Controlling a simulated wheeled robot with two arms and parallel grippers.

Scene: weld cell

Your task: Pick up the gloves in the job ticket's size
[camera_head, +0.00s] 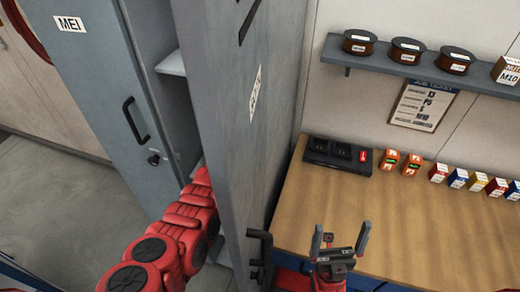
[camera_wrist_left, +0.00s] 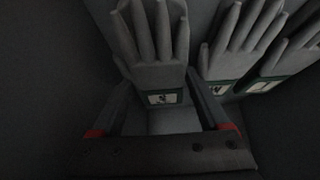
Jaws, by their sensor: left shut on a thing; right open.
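In the left wrist view, grey gloves stand side by side with fingers up, each with a green-edged white label at the cuff. My left gripper (camera_wrist_left: 158,84) has its fingers on both sides of the leftmost glove (camera_wrist_left: 155,52) and is shut on it. That glove's label looks like an S, though dim. The middle glove (camera_wrist_left: 232,60) seems marked M; the rightmost glove (camera_wrist_left: 285,65) has a label I cannot read surely. In the head view my left arm reaches into a locker, hiding the gripper and gloves. My right gripper (camera_head: 340,240) is open and empty over the workbench's near edge.
The grey locker (camera_head: 90,90) is labelled MEI; a grey panel (camera_head: 235,130) stands between my arms. The wooden workbench (camera_head: 350,205) carries a black case (camera_head: 338,156) and several small boxes. A printed sheet (camera_head: 423,106), unreadable here, hangs under a shelf (camera_head: 425,72) with spools.

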